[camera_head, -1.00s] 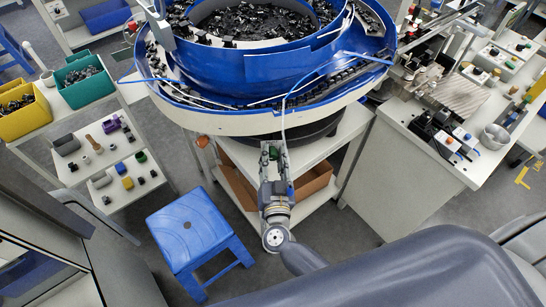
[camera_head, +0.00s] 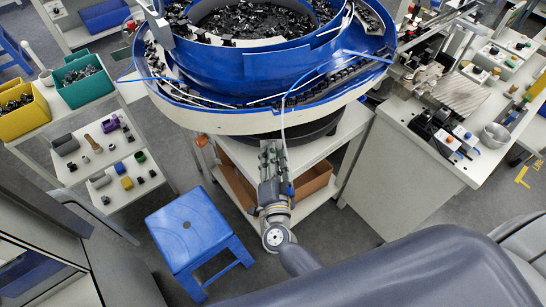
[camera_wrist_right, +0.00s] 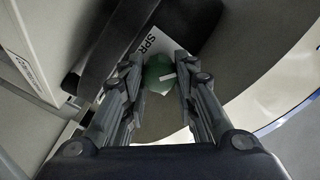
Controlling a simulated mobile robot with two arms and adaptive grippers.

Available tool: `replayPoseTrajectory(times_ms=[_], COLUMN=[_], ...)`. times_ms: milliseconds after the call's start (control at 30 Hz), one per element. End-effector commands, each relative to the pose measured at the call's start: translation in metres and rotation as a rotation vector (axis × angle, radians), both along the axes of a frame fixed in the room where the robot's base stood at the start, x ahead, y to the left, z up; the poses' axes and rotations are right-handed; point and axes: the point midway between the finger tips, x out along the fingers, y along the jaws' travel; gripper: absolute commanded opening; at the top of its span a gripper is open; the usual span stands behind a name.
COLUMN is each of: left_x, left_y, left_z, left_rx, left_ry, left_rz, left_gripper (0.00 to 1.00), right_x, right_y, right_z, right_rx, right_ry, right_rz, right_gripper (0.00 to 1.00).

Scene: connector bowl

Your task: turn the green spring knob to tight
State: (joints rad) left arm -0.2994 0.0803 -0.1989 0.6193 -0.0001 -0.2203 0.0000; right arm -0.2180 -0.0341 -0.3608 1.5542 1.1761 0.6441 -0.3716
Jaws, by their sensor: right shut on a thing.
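The green spring knob (camera_wrist_right: 158,75) shows in the right wrist view between the two fingers of my right gripper (camera_wrist_right: 160,90). It has a white pointer mark and sits beside a white label (camera_wrist_right: 150,45) with the letters "SPR" readable. My right gripper is shut on the knob. In the head view my right gripper (camera_head: 270,150) reaches under the front rim of the blue bowl feeder (camera_head: 245,75); the knob is hidden there. My left gripper is not in view.
A blue stool (camera_head: 189,226) stands left of my right arm. A white bench (camera_head: 425,165) with fixtures is on the right. A shelf with small parts (camera_head: 115,170) and yellow (camera_head: 22,110) and teal (camera_head: 85,85) bins is on the left. A cardboard box (camera_head: 310,184) sits under the feeder.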

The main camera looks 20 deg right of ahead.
Motion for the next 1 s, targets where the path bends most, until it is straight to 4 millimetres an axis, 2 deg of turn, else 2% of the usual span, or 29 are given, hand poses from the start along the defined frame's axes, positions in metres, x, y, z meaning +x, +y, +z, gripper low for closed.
replayPoseTrajectory(times_ms=[600,1000], left_x=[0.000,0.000], left_y=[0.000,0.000], left_z=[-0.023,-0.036], left_rx=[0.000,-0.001], left_ry=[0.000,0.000], left_rz=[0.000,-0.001], left_gripper=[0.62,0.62], right_x=[-0.001,-0.001], right_y=[-0.001,-0.001], right_z=[-0.004,-0.005], right_rx=[0.568,0.855], right_ry=[-0.143,-0.213], right_rz=[-0.001,-0.002], right_gripper=[0.03,0.03])
